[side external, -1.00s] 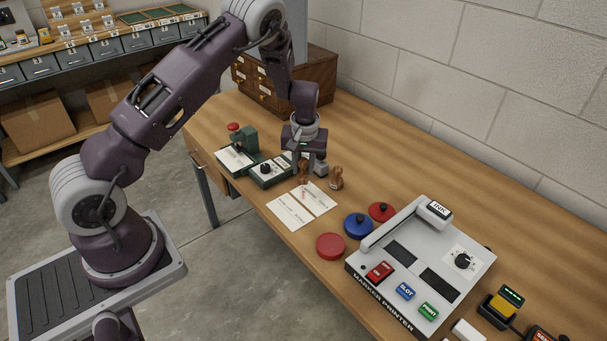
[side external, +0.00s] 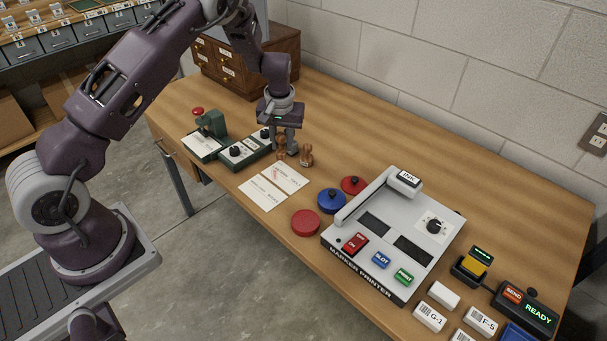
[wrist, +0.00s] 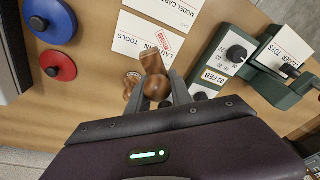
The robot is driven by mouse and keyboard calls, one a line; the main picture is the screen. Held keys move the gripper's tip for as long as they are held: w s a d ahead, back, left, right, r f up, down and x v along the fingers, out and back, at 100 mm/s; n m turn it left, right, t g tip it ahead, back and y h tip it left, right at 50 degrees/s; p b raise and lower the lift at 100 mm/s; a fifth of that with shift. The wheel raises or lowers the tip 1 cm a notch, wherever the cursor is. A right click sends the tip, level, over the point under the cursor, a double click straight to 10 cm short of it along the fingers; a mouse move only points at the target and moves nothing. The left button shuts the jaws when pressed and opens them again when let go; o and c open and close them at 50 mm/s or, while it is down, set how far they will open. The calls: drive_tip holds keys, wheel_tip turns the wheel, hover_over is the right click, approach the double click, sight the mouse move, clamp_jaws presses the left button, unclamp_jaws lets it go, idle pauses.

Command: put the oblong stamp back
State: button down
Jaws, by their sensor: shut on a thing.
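The oblong stamp (wrist: 152,61), brown wood with a round knob handle, is between the fingers of my gripper (wrist: 168,92) in the wrist view. My gripper is shut on it. In the side view my gripper (side external: 288,146) is low over the table and the held stamp (side external: 281,149) shows at its left. I cannot tell whether its base touches the table. A second wooden stamp (side external: 306,156) stands close to the right; in the wrist view it shows partly (wrist: 131,82), behind the held one.
Paper cards (side external: 273,186) lie in front, one with a red mark (wrist: 165,43). A green date-stamp device (side external: 244,150) stands left. A blue round pad (side external: 332,201), red round pads (side external: 305,222) and a marker printer (side external: 385,284) are to the right. Wooden drawers (side external: 275,55) stand behind.

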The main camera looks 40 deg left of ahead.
sight(330, 171)
drive_tip(key=w+d+r+m+h, duration=0.1)
drive_tip(key=w+d+r+m, duration=0.1)
drive_tip(key=w+d+m, duration=0.7)
drive_tip(key=shift+n+t, duration=0.3)
drive_tip(key=shift+t, duration=0.1)
drive_tip(key=f, duration=0.5)
drive_tip(key=d+f, duration=0.1)
drive_tip(key=f, duration=0.2)
drive_tip(key=shift+s+f, duration=0.15)
drive_tip(key=shift+f, duration=0.5)
drive_tip(key=shift+f, duration=0.1)
drive_tip(key=c, duration=1.1)
unclamp_jaws()
drive_tip(key=shift+c, duration=0.2)
